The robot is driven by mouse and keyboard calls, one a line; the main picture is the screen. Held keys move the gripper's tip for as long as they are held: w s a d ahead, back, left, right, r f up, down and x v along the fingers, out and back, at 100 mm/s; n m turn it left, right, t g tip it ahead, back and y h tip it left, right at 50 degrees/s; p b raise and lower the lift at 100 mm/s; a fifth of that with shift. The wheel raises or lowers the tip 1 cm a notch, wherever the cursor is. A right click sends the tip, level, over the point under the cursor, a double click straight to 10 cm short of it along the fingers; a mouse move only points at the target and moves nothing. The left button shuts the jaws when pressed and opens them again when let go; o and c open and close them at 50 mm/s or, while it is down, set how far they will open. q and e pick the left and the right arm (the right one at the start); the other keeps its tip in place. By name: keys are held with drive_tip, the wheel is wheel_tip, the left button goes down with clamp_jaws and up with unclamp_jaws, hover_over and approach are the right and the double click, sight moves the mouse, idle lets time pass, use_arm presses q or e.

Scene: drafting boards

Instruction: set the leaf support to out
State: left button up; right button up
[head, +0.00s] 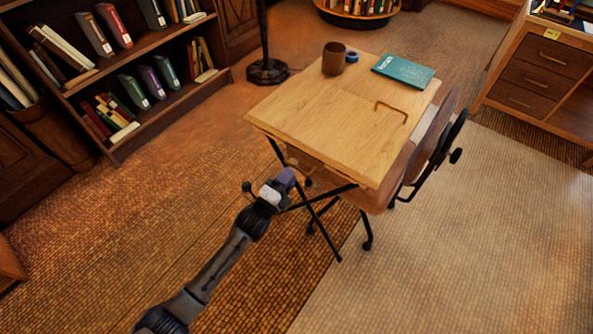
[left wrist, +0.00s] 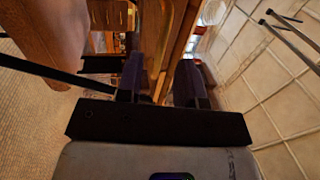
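A light wooden desk (head: 310,110) with a seam across its top stands in the middle of the head view. A wooden part and black legs (head: 320,215) show under its near edge; I cannot tell for certain which part is the leaf support. My left gripper (head: 287,178) is just below that near edge, partly blurred into the legs. In the left wrist view my left gripper (left wrist: 161,82) has its two dark fingers apart. A narrow wooden or brass-coloured strip (left wrist: 165,50) shows between them; contact cannot be told. My right gripper is not in view.
A brown mug (head: 333,59), a blue tape roll (head: 352,56), a teal book (head: 403,71) and a brass handle (head: 391,110) are on the desk. A chair (head: 430,145) stands close on the right. A bookcase (head: 120,75) is at left. The floor at left is clear.

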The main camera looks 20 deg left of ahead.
sight(296, 167)
use_arm(q)
drive_tip(key=shift+b+x, duration=0.7)
drive_tip(key=shift+x, duration=1.45)
clamp_jaws()
